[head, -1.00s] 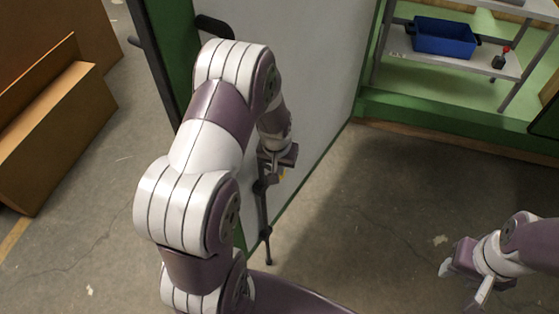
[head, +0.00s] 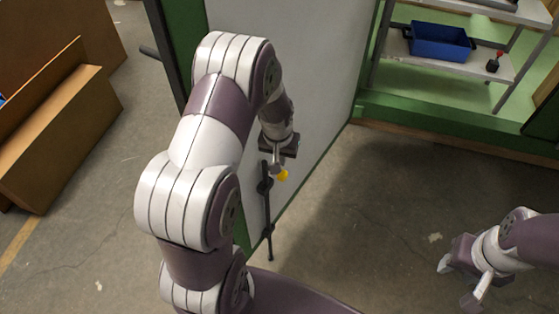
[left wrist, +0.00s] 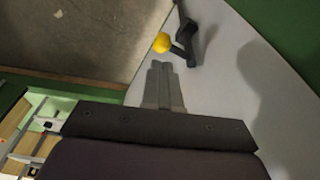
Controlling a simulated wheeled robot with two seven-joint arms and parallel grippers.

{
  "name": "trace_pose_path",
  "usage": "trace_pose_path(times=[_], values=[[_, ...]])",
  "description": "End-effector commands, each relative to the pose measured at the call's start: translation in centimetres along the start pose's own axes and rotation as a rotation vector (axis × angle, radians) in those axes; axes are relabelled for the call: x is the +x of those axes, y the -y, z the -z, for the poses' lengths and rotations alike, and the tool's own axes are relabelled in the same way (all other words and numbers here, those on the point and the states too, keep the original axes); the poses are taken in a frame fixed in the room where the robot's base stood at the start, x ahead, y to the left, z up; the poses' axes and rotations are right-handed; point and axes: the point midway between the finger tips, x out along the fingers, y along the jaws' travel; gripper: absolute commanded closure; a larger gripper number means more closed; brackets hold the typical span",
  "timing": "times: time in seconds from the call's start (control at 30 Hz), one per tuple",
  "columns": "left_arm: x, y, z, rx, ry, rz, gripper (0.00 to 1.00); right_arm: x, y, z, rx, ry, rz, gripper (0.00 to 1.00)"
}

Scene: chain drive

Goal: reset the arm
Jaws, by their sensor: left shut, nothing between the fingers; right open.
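My left arm crosses the head view. Its gripper (head: 277,165) points down in front of a white door panel (head: 322,75). In the left wrist view the two grey fingers (left wrist: 163,72) lie together with nothing between them. Just beyond the tips are a yellow knob (left wrist: 161,43) and a dark handle (left wrist: 185,45) on the panel. The tips look apart from both, though the gap is small. In the head view the dark handle bar (head: 267,215) hangs below the gripper beside the yellow knob (head: 282,175). My right gripper (head: 459,281) is open and empty over the floor.
Green framing (head: 440,115) edges the opening behind the panel. A shelf (head: 395,45) there bears a blue bin (head: 438,42) and a small red-topped item (head: 494,62). Brown boxes (head: 70,130) stand at the left. The floor (head: 350,220) between my grippers is clear.

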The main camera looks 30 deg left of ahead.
Motion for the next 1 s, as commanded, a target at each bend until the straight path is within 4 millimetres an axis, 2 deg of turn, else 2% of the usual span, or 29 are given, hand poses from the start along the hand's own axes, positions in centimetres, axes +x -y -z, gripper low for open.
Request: trace_pose_path(times=[0.03, 0.1, 0.67, 0.77, 0.87, 1.0], values=[[-1.4, -0.1, 0.4, 0.001, -0.001, 0.000, 1.00, -1.3, 0.0, 0.1, 0.000, 0.000, 0.000, 0.57], [-1.8, -0.1, 0.5, 0.001, -0.001, 0.000, 1.00, -1.6, 0.0, 0.2, 0.000, 0.000, 0.000, 0.57], [-1.6, -0.1, 0.4, 0.000, 0.005, 0.000, 1.00, -1.3, 0.0, 0.1, 0.000, 0.001, 0.000, 0.57], [-1.7, 0.0, -2.3, 0.002, 0.067, 0.002, 1.00, -1.4, 0.0, 0.1, 0.000, 0.000, 0.000, 0.57], [-4.3, -0.9, -6.0, 0.035, 0.120, 0.001, 1.00, -0.8, 0.0, 0.1, 0.000, 0.000, 0.000, 0.57], [-8.8, -2.9, -11.6, 0.133, 0.136, -0.004, 1.00, 0.4, 0.0, -0.1, 0.000, 0.001, 0.000, 0.57]])
